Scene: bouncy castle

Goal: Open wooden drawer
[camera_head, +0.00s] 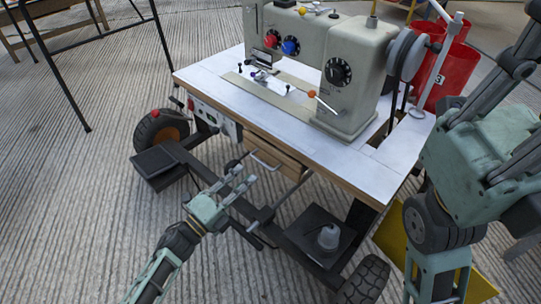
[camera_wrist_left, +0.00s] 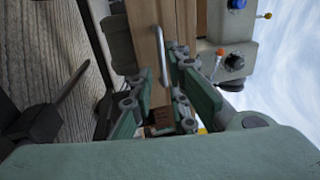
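The wooden drawer (camera_head: 281,160) sits under the front edge of the sewing machine table (camera_head: 210,78), with a metal bar handle (camera_head: 264,161) on its front. It looks shut or nearly so. My left gripper (camera_head: 244,176) is open and empty, just in front of and below the handle, its fingers pointing towards the drawer. In the left wrist view, the handle (camera_wrist_left: 161,48) stands out from the wooden front (camera_wrist_left: 142,25), beyond and roughly between the open fingers (camera_wrist_left: 160,75). No contact shows. My right arm shows at the right; its gripper is not in view.
A grey sewing machine (camera_head: 350,75) stands on the table. Red bins (camera_head: 452,75) stand behind.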

